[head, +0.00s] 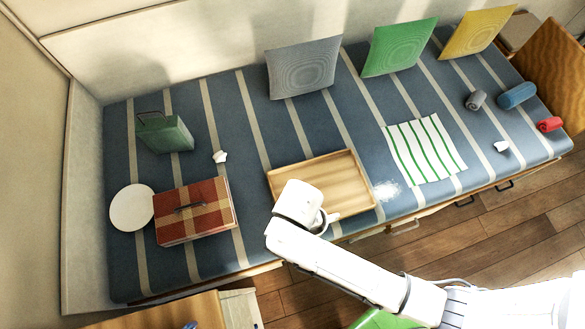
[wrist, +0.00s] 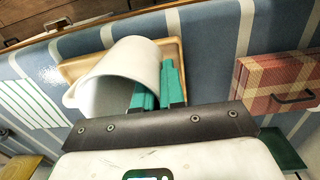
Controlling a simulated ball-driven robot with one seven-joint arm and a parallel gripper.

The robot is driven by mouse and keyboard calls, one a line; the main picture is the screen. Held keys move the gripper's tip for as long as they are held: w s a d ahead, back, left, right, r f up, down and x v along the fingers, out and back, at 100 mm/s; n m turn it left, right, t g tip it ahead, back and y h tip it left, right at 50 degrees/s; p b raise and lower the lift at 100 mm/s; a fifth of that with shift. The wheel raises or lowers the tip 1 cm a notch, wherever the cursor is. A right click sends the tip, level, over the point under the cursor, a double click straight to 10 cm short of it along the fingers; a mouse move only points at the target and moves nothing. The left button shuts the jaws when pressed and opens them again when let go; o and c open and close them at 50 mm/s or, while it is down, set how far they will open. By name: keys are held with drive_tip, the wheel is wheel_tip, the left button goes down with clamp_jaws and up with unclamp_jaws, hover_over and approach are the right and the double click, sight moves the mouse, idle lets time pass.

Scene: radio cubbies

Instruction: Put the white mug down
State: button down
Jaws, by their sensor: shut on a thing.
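The tray's edge also shows behind the mug in the wrist view (wrist: 177,47). The height of the mug above the tray is unclear.
Left of the tray are a red checked case (head: 195,212), a white disc (head: 132,208) and a green box (head: 165,134). A green-striped cloth (head: 425,150) lies to the right. Cushions lean behind, including a grey one (head: 303,67). Rolled cloths lie far right.

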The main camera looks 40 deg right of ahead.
drive_tip(key=w+d+f+b, duration=0.1)
drive_tip(key=w+f, duration=0.2)
drive_tip(key=w, duration=0.1)
drive_tip(key=w+d+f+b, duration=0.1)
drive_tip(key=w+f, duration=0.2)
drive_tip(key=w, duration=0.1)
drive_tip(key=w+d+f+b, duration=0.1)
drive_tip(key=w+f, duration=0.2)
drive_tip(key=w, duration=0.2)
drive_tip(key=shift+f, duration=0.3)
drive_tip(key=shift+s+f+b, duration=0.1)
drive_tip(key=shift+f+b, duration=0.2)
drive_tip(key=shift+f, duration=1.15)
drive_tip(key=shift+f, duration=0.15)
drive_tip(key=c, duration=1.2)
unclamp_jaws()
drive_tip(key=shift+c, duration=0.2)
